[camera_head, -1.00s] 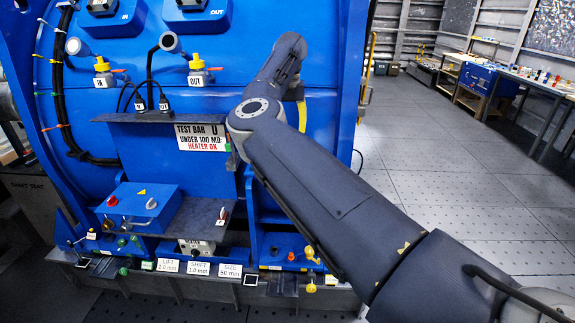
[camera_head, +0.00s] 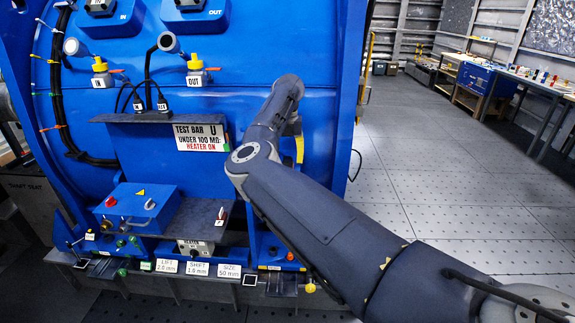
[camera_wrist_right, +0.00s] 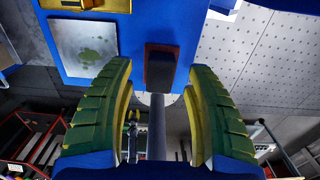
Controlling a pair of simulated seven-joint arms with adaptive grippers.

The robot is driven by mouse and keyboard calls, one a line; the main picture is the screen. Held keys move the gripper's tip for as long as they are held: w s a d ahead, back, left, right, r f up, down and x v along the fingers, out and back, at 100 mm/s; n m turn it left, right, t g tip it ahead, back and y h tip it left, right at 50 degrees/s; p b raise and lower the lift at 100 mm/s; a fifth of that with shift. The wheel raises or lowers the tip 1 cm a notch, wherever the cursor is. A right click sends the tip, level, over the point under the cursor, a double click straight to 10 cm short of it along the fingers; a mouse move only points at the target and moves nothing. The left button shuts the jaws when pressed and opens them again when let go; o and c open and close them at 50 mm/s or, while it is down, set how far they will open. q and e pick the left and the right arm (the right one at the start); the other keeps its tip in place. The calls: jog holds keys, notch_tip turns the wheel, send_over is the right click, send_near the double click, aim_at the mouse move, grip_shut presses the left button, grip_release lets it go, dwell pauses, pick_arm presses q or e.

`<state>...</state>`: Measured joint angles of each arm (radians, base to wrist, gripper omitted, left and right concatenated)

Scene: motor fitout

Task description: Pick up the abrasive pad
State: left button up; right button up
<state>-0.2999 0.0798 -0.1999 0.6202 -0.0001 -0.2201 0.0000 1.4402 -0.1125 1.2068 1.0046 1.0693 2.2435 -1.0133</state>
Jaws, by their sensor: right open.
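In the right wrist view, a small dark block with a reddish-brown edge (camera_wrist_right: 161,66) shows between and just beyond my right fingertips. It may be the abrasive pad, but I cannot tell for sure. My right gripper (camera_wrist_right: 160,84) is open, with its two green and yellow curved fingers on either side of the block's line and a visible gap between them. No contact with the block is visible. In the head view, my right arm crosses in front of the blue machine (camera_head: 262,60), and its fingers are hidden or too small to make out. My left gripper is in neither view.
In the right wrist view, a grey plate with greenish smears (camera_wrist_right: 84,47) is fixed left of the block. In the head view, a blue box (camera_head: 137,207) and a dark shelf (camera_head: 197,220) jut from the machine. Open floor (camera_head: 440,170) and benches lie to the right.

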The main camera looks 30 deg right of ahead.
jog(key=shift+f, duration=0.95)
grip_shut()
